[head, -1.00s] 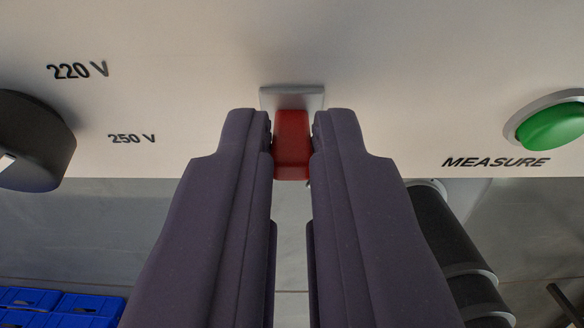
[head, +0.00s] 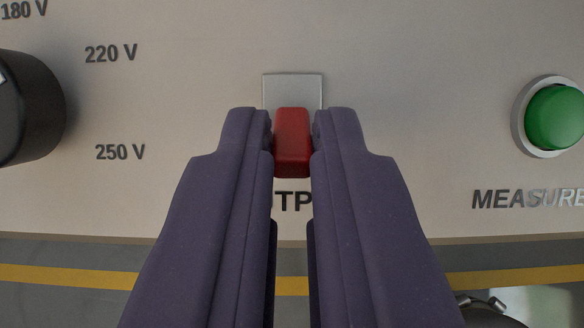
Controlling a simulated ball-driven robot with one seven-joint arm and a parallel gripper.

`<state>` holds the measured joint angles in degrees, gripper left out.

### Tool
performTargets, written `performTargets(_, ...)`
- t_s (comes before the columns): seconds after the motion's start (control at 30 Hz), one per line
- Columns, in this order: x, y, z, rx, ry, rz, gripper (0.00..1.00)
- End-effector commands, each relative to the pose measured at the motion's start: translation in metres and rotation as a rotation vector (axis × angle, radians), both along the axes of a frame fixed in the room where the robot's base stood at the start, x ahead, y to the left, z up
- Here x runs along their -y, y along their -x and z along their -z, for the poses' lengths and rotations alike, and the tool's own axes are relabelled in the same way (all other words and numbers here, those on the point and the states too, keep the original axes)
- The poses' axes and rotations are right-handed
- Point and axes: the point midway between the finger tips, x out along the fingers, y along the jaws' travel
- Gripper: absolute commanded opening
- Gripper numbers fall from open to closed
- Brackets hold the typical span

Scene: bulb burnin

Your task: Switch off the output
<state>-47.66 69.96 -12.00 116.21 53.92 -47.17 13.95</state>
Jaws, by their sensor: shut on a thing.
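A red switch lever (head: 292,142) stands out from a pale square plate (head: 293,88) on the light panel (head: 420,110). My gripper (head: 292,140) has its two dark purple fingers on either side of the lever and is shut on it. Part of a label, with the letters "TP" showing, lies below the lever; the fingers hide the rest of it. The lower part of the plate is hidden behind the lever and fingertips.
A black knob (head: 28,108) is at the left, beside the marks 180 V, 220 V and 250 V. A green button (head: 556,116) labelled MEASURE is at the right. The panel's lower edge runs below, over a grey floor with a yellow stripe (head: 80,276).

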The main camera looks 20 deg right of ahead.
Motion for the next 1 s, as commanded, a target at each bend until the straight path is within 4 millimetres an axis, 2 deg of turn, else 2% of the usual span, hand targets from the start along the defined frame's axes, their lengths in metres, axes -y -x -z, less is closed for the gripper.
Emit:
performTargets(0.03, -0.0007, 0.0025, 0.0062, 0.016, 0.009, -0.002, 0.00)
performTargets(0.3, -0.0014, 0.0040, 0.0072, 0.095, 0.035, -0.001, 0.00)
performTargets(0.8, -0.0014, 0.0046, 0.0069, 0.110, 0.041, 0.000, 0.00)
performTargets(0.83, -0.0014, 0.0047, 0.0070, 0.109, 0.041, 0.000, 0.17)
performTargets(0.9, -0.0012, 0.0045, 0.0069, 0.110, 0.041, 0.000, 0.33)
performTargets(0.93, -0.0012, 0.0043, 0.0066, 0.110, 0.041, 0.000, 0.38)
performTargets(1.0, -0.0012, 0.0041, 0.0063, 0.110, 0.042, 0.000, 0.38)
